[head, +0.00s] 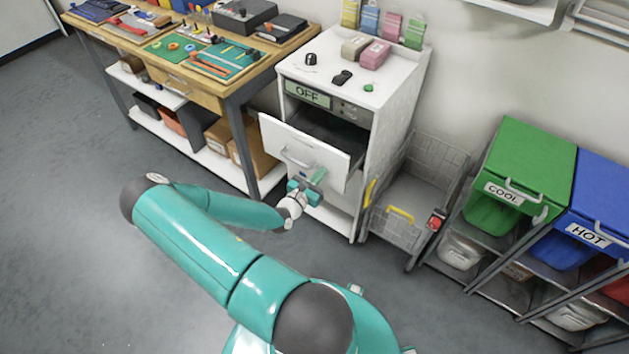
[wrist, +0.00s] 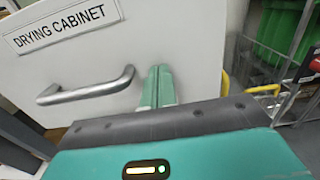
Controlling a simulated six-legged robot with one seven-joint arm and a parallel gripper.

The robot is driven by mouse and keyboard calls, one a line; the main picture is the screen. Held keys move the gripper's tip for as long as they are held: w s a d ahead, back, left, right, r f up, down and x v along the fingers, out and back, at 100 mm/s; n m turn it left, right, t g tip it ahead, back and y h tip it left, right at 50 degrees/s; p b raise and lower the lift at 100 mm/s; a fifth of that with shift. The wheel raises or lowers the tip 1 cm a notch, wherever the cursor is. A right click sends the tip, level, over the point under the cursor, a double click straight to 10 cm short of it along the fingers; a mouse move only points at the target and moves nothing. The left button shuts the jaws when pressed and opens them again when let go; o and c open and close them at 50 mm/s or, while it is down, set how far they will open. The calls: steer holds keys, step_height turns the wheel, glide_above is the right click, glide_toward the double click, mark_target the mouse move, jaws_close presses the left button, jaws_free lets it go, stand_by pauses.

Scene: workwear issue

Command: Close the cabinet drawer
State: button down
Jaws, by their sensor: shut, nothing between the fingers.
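The white cabinet (head: 388,105) stands against the wall, with an "OFF" panel on its front. Its drawer (head: 329,146) is pulled out, and the dark inside shows behind the front panel. In the wrist view the drawer front (wrist: 190,35) bears a "DRYING CABINET" label and a metal bar handle (wrist: 88,88). My gripper (head: 319,176) is at the lower right part of the drawer front, right of the handle. In the wrist view my gripper's green fingers (wrist: 158,88) are together and empty, pointing at the panel. I cannot tell whether they touch it.
A wooden workbench (head: 180,68) with tools stands left of the cabinet. A wire cart (head: 405,205) with yellow handles is close on its right. Green (head: 526,165) and blue (head: 600,210) bins stand farther right. The floor at left is clear.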

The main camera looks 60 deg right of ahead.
steer(key=d, duration=0.4)
steer(key=s+d, duration=0.1)
steer(key=d, duration=0.4)
steer(key=s+d, duration=0.1)
steer(key=d, duration=0.3)
steer(key=shift+s+d, duration=0.1)
steer(key=shift+d, duration=0.2)
steer(key=shift+d+r, duration=0.1)
steer(key=shift+d, duration=0.05)
steer(key=shift+s+d, duration=0.1)
steer(key=shift+d, duration=0.05)
